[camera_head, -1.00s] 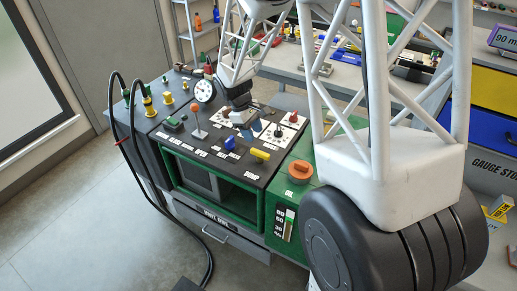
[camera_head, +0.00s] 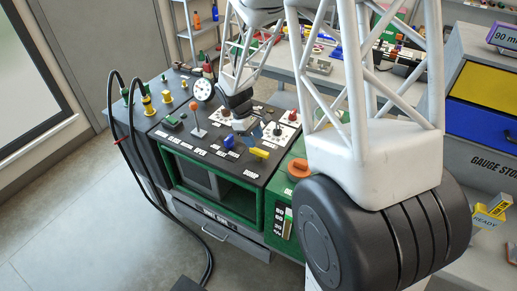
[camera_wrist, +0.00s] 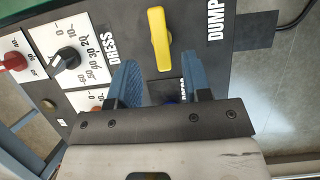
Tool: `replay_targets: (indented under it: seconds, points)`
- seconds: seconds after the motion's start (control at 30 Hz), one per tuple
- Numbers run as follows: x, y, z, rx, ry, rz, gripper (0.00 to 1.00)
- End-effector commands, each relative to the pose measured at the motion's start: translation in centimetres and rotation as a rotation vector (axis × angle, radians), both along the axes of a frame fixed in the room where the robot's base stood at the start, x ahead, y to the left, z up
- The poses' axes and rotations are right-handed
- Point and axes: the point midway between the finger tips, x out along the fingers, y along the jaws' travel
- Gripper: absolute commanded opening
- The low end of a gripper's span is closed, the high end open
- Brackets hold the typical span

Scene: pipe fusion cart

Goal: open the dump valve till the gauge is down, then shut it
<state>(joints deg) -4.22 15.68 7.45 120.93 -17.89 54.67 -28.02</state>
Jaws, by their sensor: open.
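The yellow lever (camera_head: 259,153) lies on the cart's dark top, near its front right. In the wrist view the yellow lever (camera_wrist: 159,40) stands beside the printed word DUMP, just beyond my fingertips. My gripper (camera_head: 253,133) hangs low over the panel behind the lever. In the wrist view my gripper (camera_wrist: 160,80) has its two blue fingers apart, with no lever between them. The round white gauge (camera_head: 203,89) stands at the back of the cart; its needle is too small to read.
A blue knob (camera_head: 229,142) sits left of the yellow lever. A red-orange ball lever (camera_head: 194,106) stands further left. White dial plates with a black knob (camera_wrist: 67,57) and a red knob (camera_wrist: 12,61) lie close by. An orange knob (camera_head: 299,168) is at the right.

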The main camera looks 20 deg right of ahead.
Motion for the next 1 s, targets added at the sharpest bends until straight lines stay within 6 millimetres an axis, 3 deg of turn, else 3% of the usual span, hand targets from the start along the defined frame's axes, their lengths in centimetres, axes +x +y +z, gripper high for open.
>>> replay_targets:
  seconds: [0.4, 0.8, 0.83, 1.0]
  points:
    - [-1.2, -1.2, -4.2, 0.0, 0.0, -0.001, 0.45]
    - [-1.4, -1.4, -4.6, 0.0, 0.0, -0.001, 0.45]
    - [-1.4, -1.4, -4.6, 0.0, 0.0, -0.001, 0.43]
    - [-1.4, -1.3, -4.6, 0.0, -0.001, -0.001, 0.17]
